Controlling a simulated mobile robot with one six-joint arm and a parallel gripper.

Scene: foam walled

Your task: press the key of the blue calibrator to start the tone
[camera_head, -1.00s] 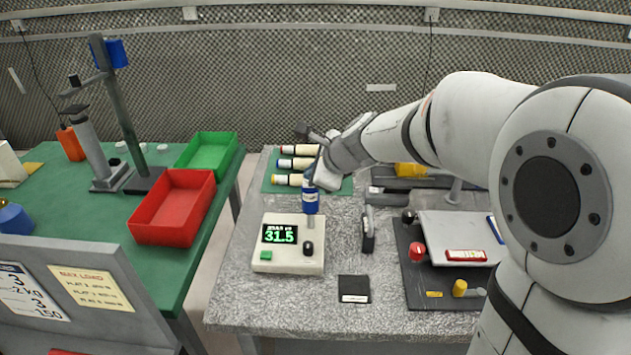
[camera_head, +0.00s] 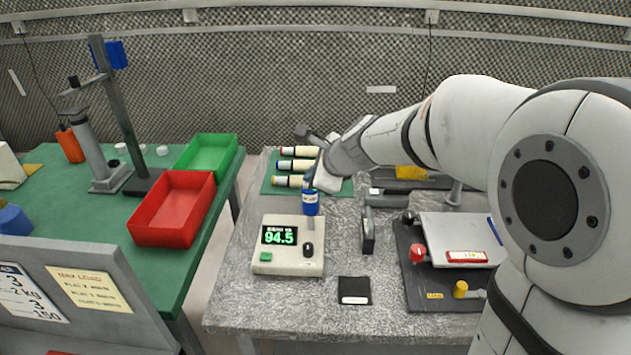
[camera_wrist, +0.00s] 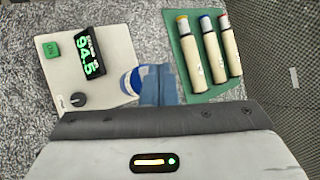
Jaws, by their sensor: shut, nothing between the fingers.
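The blue calibrator (camera_head: 311,205) stands upright at the back right of the white sound meter (camera_head: 290,262), with a pale label on its side. In the wrist view, part of the calibrator (camera_wrist: 130,82) shows beside the meter (camera_wrist: 62,88). The meter's screen (camera_head: 279,236) reads 94.5 in green. My gripper (camera_head: 313,184) is shut and empty at the calibrator's top, its fingers mostly hidden by the wrist. The calibrator's key is hidden, and I cannot tell whether the fingertips touch it.
A green mat (camera_head: 347,187) with several cream cylinders lies behind the calibrator. A dark handled block (camera_head: 367,232) stands to the right, with a black square (camera_head: 354,290) in front. A dark board (camera_head: 415,285) with a grey plate is farther right. Red (camera_head: 172,210) and green (camera_head: 206,155) bins stand left.

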